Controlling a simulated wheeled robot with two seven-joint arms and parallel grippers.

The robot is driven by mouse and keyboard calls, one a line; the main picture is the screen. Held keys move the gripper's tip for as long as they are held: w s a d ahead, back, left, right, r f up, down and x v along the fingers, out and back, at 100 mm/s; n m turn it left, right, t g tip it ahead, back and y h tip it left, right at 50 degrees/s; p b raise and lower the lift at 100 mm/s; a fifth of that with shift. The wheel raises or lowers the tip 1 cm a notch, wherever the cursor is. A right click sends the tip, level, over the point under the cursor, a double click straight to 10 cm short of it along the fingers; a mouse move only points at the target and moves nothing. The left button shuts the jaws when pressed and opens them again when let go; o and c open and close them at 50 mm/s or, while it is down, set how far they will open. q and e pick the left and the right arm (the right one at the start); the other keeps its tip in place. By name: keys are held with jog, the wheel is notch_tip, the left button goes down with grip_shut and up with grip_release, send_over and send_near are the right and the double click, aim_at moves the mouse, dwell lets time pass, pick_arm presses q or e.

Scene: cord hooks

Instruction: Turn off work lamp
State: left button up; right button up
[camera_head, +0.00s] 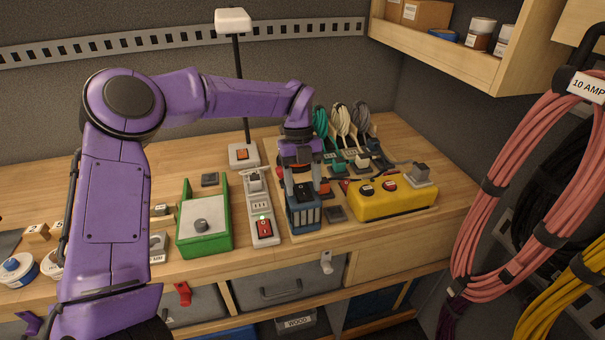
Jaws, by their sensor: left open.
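The work lamp stands at the back of the bench, with a white head (233,20) on a thin black pole. Its pale base (243,163) carries an orange switch (242,154). My left gripper (303,189) points down to the right of the lamp base, with its fingers apart above a blue box (303,214) with a dark top. I cannot tell whether the fingers touch the box. A white power strip (254,196) with a red switch (264,228) lies between the lamp base and the blue box. My right gripper does not show.
A green-and-white box (205,226) stands left of the strip. A yellow box (392,199) with round sockets stands to the right. Coiled cords (340,122) stand in a rack behind my gripper. Pink cables (520,170) hang at the far right, below a wooden shelf (440,50).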

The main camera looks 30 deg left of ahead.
aim_at(300, 184)
pick_arm(q)
jog(key=b+v, duration=0.1)
jog(key=v, duration=0.9)
